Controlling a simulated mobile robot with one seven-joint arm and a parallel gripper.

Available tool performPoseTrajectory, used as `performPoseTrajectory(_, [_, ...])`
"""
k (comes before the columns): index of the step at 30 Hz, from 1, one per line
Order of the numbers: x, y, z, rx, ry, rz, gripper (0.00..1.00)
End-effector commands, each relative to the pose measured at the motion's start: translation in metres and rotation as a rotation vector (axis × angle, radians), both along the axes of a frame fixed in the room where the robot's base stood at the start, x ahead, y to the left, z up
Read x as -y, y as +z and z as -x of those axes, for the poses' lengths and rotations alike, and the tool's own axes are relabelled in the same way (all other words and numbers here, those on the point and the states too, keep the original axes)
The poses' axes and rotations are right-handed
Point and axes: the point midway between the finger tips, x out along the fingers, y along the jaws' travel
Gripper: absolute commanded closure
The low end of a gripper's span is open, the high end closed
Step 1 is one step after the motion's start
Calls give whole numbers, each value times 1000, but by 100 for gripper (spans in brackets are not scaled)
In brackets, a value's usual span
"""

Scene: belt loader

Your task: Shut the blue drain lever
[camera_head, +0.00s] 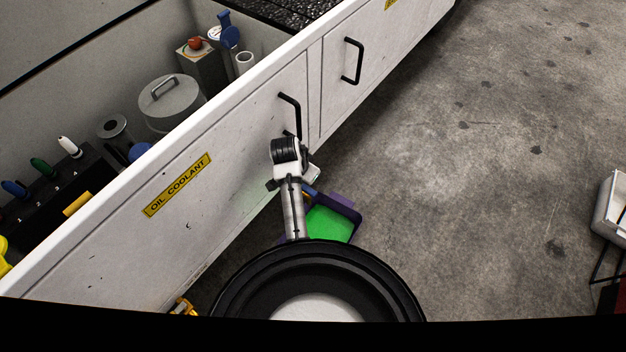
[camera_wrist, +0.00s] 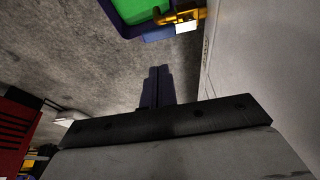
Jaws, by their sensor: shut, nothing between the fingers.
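In the wrist view, a brass-yellow fitting (camera_wrist: 186,20) sticks out beside the pale cabinet wall, with a small blue bar (camera_wrist: 158,34) next to it that looks like the drain lever. Both are by a purple tray (camera_wrist: 127,27) with a bright green inside. My gripper (camera_wrist: 159,70) shows in the wrist view with its dark fingers together and empty. The fingertips point toward the tray and lever, with a gap in the picture.
The white cabinet (camera_head: 240,150) has black handles (camera_head: 352,62) and an oil coolant label. Concrete floor (camera_head: 450,150) is open at right. A red cabinet (camera_wrist: 18,128) shows in the wrist view.

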Motion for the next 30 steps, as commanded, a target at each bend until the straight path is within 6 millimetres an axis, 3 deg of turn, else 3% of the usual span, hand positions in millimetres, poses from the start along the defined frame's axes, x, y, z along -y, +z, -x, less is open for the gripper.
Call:
performPoseTrajectory(7, [1, -7, -2, -2, 1, 0, 100])
performPoseTrajectory(21, [16, -80, -22, -1, 1, 0, 100])
performPoseTrajectory(30, [19, -94, -27, 2, 2, -1, 100])
